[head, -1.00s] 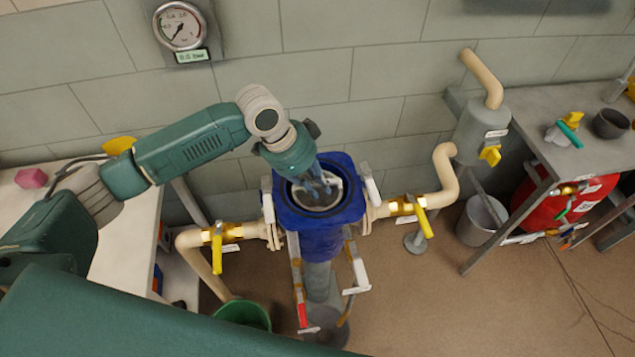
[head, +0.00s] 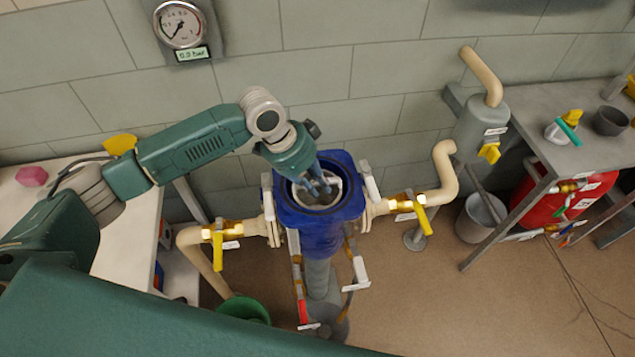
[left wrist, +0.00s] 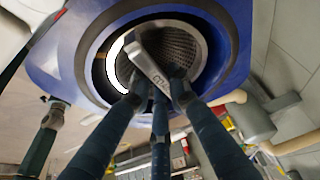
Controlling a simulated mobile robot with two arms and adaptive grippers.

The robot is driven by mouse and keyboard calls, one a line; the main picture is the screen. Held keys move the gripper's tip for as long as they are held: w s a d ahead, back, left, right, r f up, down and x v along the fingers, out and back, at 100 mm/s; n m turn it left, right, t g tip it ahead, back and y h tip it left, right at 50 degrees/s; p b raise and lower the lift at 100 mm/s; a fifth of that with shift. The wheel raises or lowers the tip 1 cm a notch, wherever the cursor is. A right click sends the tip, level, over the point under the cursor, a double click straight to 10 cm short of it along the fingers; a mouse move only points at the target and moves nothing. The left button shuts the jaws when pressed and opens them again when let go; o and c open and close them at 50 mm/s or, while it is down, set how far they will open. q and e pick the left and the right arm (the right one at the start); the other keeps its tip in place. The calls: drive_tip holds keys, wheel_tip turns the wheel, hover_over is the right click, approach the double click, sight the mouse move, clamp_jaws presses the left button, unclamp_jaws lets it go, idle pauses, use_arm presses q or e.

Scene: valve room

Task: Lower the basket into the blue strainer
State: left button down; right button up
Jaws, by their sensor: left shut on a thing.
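The blue strainer (head: 288,215) stands in the pipe line with its round top open. It also shows in the left wrist view (left wrist: 238,15). The mesh basket (left wrist: 190,42) is inside the strainer's opening, and a bright gap shows along one side of it. Its flat handle bar (left wrist: 152,68) crosses its top. My left gripper (head: 322,187) points down into the opening, and its fingers (left wrist: 158,92) are shut on the handle. How deep the basket sits is hard to tell. My right gripper is not in view.
Pipes with yellow-handled valves (head: 218,250) (head: 421,215) join the strainer on both sides. A green bucket (head: 245,309) stands below left. A pressure gauge (head: 180,25) hangs on the wall. A grey bench (head: 560,125) is at right, with open floor before it.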

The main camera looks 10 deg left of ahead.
use_arm(q)
drive_tip(key=shift+w+f+p, duration=0.1)
drive_tip(key=shift+f+p, duration=0.3)
drive_tip(key=shift+f, duration=0.2)
idle(1.6)
drive_tip(key=c, duration=1.6)
unclamp_jaws()
drive_tip(key=o, duration=0.4)
drive_tip(key=shift+f, duration=0.15)
wheel_tip(320, 180, up, 7)
drive_tip(key=p, duration=0.7)
drive_tip(key=shift+p, duration=0.35)
